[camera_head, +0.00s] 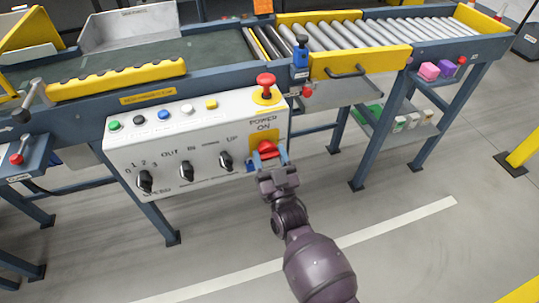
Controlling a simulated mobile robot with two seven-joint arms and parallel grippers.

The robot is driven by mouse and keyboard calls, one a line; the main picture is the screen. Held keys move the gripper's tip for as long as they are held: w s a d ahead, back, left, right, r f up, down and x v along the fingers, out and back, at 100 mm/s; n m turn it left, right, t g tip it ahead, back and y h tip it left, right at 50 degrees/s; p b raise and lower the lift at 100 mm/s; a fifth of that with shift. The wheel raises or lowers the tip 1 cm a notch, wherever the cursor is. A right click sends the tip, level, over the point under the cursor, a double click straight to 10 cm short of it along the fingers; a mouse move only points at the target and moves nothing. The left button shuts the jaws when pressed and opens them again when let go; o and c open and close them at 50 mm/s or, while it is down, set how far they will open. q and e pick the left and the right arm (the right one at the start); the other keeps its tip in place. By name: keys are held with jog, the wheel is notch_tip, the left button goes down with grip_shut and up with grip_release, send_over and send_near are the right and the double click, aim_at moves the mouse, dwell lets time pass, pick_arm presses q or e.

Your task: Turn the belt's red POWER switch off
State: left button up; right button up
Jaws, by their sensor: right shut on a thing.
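The red POWER switch (267,149) sits at the lower right of the white control panel (200,135), on a yellow plate under the words POWER and ON. My right gripper (268,158) is at the switch, shut on it. Its fingers hide the switch's lower part and part of the yellow plate. My left gripper is out of view.
A red mushroom button (266,82) stands on top of the panel, above the switch. Black knobs (187,171) line the panel to the left. A blue post with a black knob (301,54) stands at the right. The floor in front is clear.

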dwell(0.4)
jog(key=o, duration=0.9)
jog(key=shift+f, duration=0.1)
